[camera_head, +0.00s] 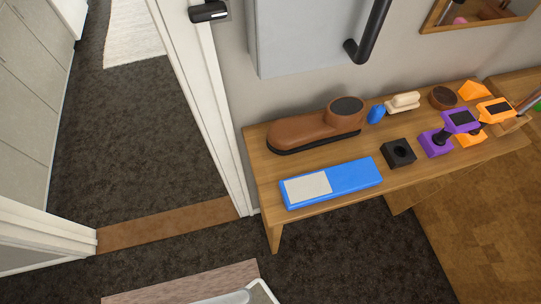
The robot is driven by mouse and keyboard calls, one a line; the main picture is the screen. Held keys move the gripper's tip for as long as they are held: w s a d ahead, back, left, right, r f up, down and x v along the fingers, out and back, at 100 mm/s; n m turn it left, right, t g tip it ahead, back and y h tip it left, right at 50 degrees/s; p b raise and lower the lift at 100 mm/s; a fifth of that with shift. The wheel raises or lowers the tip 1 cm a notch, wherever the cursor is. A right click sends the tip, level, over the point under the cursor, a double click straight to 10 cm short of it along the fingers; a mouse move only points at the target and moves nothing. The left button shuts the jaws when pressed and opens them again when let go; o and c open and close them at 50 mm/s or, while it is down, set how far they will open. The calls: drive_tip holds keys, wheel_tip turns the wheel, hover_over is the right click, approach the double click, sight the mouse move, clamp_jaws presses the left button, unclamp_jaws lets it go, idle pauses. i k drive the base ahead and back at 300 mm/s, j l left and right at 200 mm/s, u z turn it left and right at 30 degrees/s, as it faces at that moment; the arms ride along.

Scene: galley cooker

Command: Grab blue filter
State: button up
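A flat, long blue box (355,178) with a pale grey panel on its left part lies along the front edge of a wooden bench. A much smaller blue piece (376,114) stands farther back, beside the right end of a brown shoe-like object. I cannot tell for certain which of the two is the blue filter; both are in plain sight and nothing holds them. My gripper is not in view.
The wooden bench (270,180) also holds the brown object (305,130), a black block with a hole (398,153), a purple tool (436,142) and orange pieces (473,90). A grey cabinet with a black handle (368,35) hangs above.

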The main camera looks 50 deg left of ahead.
sight(303, 190)
drive_tip(key=u, duration=0.85)
drive_tip(key=j, duration=0.15)
drive_tip(key=k, duration=0.05)
